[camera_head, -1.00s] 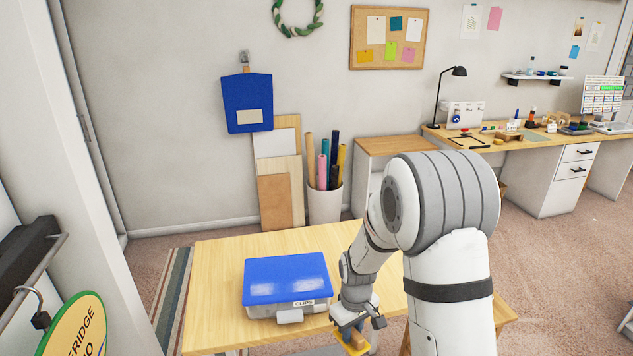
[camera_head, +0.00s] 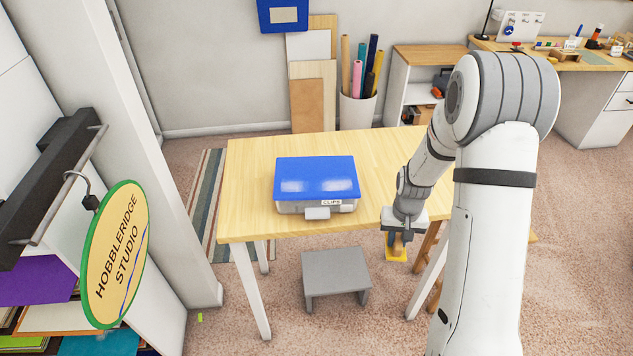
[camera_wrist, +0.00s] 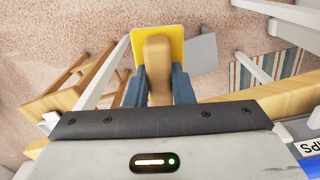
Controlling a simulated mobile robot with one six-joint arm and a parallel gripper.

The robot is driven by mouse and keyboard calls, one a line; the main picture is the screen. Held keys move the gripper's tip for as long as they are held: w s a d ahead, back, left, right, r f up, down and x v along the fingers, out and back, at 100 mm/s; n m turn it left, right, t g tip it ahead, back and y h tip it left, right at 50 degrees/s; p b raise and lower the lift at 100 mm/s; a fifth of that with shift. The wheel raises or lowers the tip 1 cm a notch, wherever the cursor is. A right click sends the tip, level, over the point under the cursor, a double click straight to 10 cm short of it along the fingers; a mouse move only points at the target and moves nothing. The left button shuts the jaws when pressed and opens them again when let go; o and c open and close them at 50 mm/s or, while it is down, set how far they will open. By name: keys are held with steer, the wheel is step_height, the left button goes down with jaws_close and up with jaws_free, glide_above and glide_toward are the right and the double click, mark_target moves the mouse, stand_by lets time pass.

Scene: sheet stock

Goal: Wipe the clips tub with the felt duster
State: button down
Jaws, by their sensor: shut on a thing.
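The clips tub (camera_head: 315,181) stands on the wooden table, with a blue lid, a pale grey body and a "CLIPS" label on its front. Two whitish smudges show on the lid. A corner of the tub (camera_wrist: 308,146) shows at the lower right in the wrist view. My gripper (camera_head: 397,238) is to the right of the tub, by the table's front edge. It is shut on the wooden handle of the felt duster (camera_head: 396,254), whose yellow pad hangs below. In the wrist view the jaws (camera_wrist: 158,88) flank the handle, with the yellow pad (camera_wrist: 174,38) beyond.
The table (camera_head: 250,215) has bare top around the tub. A grey step stool (camera_head: 336,272) stands in front of it, and a wooden stool (camera_head: 424,250) is at its right. A hanging round sign (camera_head: 118,250) is at the left. A bin of rolls (camera_head: 357,108) stands behind.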

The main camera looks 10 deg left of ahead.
steer(key=shift+r+p, duration=1.45)
steer(key=shift+r, duration=1.1)
step_height(320, 180, down, 5)
steer(key=b, duration=0.3)
steer(key=shift+f, duration=0.2)
steer(key=shift+r, duration=0.15)
